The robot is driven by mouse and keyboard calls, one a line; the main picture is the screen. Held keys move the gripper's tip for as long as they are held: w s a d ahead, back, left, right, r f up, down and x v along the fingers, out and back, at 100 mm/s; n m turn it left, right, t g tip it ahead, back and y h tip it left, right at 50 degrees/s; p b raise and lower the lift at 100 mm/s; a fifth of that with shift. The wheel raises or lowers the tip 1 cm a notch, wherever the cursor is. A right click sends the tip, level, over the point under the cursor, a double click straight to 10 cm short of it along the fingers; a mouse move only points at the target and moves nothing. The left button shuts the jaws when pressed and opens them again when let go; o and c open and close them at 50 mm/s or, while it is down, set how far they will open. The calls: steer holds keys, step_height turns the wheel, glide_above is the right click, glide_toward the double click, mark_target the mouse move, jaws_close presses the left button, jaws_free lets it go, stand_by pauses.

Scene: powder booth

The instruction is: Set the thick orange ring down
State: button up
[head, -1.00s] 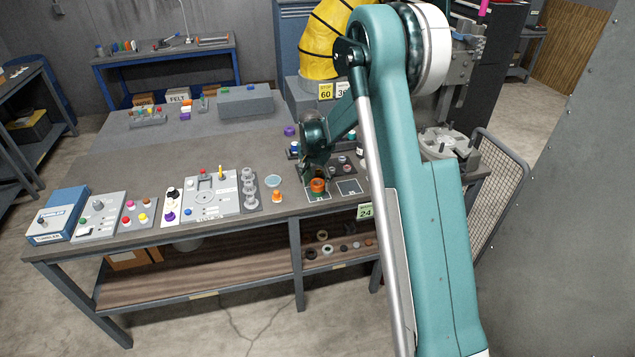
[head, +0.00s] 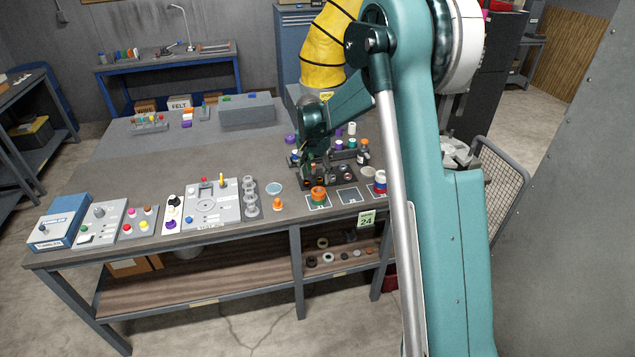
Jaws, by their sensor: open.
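The thick orange ring (head: 318,192) lies near the front edge of the bench. It appears to rest on something green, over a dark outlined square (head: 312,203). My gripper (head: 316,178) is just behind and above the ring, pointing down, open and apart from it. The fingertips are small and dark against a dark rack, so their exact gap is hard to see.
Behind the ring is a dark rack (head: 341,175) with several small rings. To the right are an empty dark square (head: 349,196) and a red, white and blue stack (head: 380,183). To the left stand an orange peg (head: 277,203) and grey spools (head: 250,200).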

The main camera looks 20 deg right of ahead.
steer(key=r, duration=0.4)
steer(key=shift+s+a, duration=0.2)
steer(key=shift+s, duration=0.1)
stand_by(0.5)
steer(key=s+a+r+n+t, duration=0.1)
steer(key=s+r+n+t, duration=0.1)
steer(key=s+r, duration=0.85)
steer(key=s+r+n+t, duration=0.1)
steer(key=s+r+n, duration=0.1)
steer(key=s+r, duration=0.9)
steer(key=s+f+n+t, duration=0.1)
steer(key=s+f+n, duration=0.1)
steer(key=s, duration=1.2)
steer(key=s+a+f+n+t+y, duration=0.1)
steer(key=s+f+n+t, duration=0.1)
steer(key=s, duration=1.2)
step_height(320, 180, down, 2)
steer(key=shift+a+f+n, duration=0.15)
steer(key=shift+a+n, duration=0.15)
steer(key=shift+n, duration=0.2)
